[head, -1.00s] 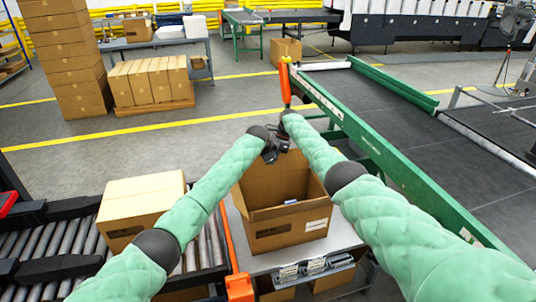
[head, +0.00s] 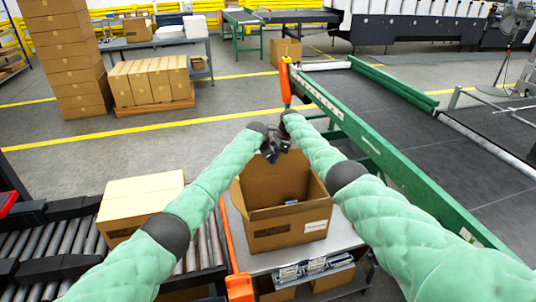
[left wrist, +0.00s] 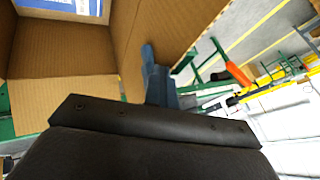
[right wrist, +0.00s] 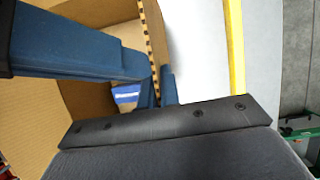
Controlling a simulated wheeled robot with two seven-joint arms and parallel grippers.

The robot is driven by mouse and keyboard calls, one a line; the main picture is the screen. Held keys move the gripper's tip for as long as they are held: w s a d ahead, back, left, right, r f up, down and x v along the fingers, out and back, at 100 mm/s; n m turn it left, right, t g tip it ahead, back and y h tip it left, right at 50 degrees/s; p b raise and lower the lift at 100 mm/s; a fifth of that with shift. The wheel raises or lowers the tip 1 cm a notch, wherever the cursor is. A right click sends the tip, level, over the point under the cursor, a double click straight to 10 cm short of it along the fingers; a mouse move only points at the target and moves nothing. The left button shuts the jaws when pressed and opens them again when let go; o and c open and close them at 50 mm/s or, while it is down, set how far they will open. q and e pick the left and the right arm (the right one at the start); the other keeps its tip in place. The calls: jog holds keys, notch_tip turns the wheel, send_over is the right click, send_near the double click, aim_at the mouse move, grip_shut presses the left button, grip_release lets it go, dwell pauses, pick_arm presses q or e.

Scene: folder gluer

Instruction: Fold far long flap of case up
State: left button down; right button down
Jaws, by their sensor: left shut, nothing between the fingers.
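The open brown cardboard case (head: 285,228) stands on a small grey table, with a blue and white item (head: 291,201) inside. Its far side and far flap are partly hidden by my grippers. My left gripper (head: 269,154) is at the case's far edge; its blue fingers (left wrist: 156,75) are together and empty, beside a cardboard panel (left wrist: 150,35). My right gripper (head: 284,145) is right next to it. In the right wrist view its blue fingers (right wrist: 160,88) lie around a corrugated cardboard edge (right wrist: 151,40); I cannot tell whether they grip it. The left gripper's finger crosses that view.
A closed carton (head: 140,203) sits on the roller conveyor (head: 60,240) at the left. A green-framed belt conveyor (head: 400,150) runs close along the right. An orange post (head: 285,82) stands beyond the case.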

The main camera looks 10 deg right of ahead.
pick_arm(q)
jog(key=shift+w+a, duration=0.2)
jog(key=shift+w, duration=0.35)
pick_arm(e)
jog(key=shift+s+a+f, duration=0.1)
jog(key=shift+s+f, duration=0.05)
jog(key=shift+f, duration=0.1)
jog(key=c, duration=1.8)
grip_release()
pick_arm(q)
jog(key=shift+w+a+f, duration=0.1)
jog(key=shift+f, duration=0.05)
pick_arm(e)
jog(key=shift+o, duration=0.8)
jog(key=shift+a, duration=0.1)
jog(key=shift+r, duration=0.1)
